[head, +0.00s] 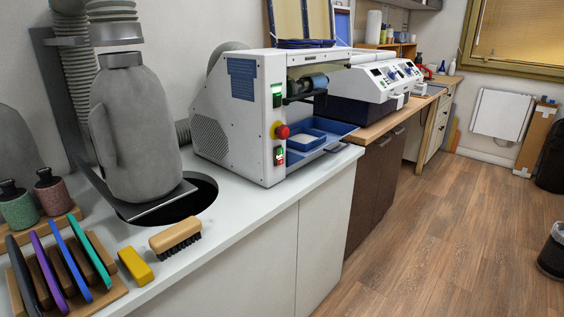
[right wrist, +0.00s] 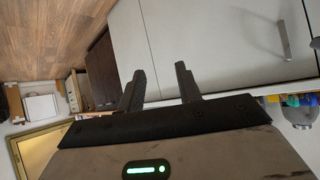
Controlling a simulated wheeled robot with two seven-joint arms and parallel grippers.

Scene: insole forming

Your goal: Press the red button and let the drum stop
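The red button (head: 282,132) is a round knob on a yellow base, on the front panel of the white machine (head: 235,105) in the head view. The drum (head: 312,82) seems to be the blue-grey roller at the machine's open side, above a blue tray (head: 320,136). I cannot tell whether it is turning. My right gripper (right wrist: 160,70) shows in the right wrist view with two dark fingers apart and nothing between them. It is pointed towards white cabinet fronts, away from the button. My left gripper is in neither view.
A wooden brush (head: 175,238), a yellow block (head: 136,266) and a rack of coloured tools (head: 65,270) lie on the white counter (head: 240,215). A grey bulky form (head: 140,115) stands left.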

